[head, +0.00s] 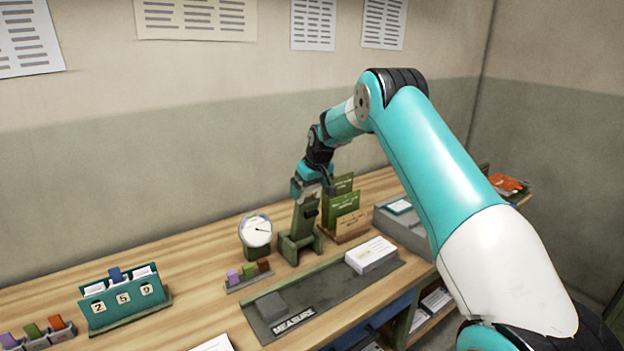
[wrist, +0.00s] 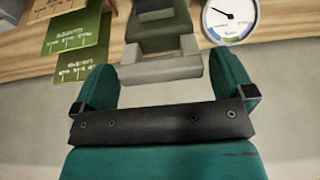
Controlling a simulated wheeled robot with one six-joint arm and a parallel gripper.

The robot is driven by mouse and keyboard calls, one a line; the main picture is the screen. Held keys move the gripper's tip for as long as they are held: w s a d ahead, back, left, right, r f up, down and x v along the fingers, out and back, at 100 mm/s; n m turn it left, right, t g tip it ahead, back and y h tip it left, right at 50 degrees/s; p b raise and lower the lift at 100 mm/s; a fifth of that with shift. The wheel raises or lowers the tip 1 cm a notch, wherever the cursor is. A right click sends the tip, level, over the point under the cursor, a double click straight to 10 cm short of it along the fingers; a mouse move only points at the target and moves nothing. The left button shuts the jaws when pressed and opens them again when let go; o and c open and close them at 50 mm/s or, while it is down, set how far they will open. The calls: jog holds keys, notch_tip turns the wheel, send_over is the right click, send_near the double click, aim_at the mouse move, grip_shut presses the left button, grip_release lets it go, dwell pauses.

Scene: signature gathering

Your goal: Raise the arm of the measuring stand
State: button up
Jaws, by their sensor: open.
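The measuring stand (head: 304,226) is a dark green upright post on a footed base at the back of the desk. My gripper (head: 310,186) is at the top of the post and hides part of it. In the wrist view my gripper (wrist: 166,64) is open, with its teal fingers spread apart. The stand's dark green part is behind the bar.
A round dial gauge (head: 256,232) stands just left of the stand. Green card holders (head: 343,207) stand close on its right. In front lies a dark MEASURE tray (head: 330,296) with a white card stack (head: 370,254) and a grey block (head: 271,306). A number holder (head: 124,300) is at left.

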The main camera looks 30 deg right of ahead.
jog(key=b+v, duration=0.4)
jog(key=v, duration=1.3)
jog(key=shift+r, duration=0.15)
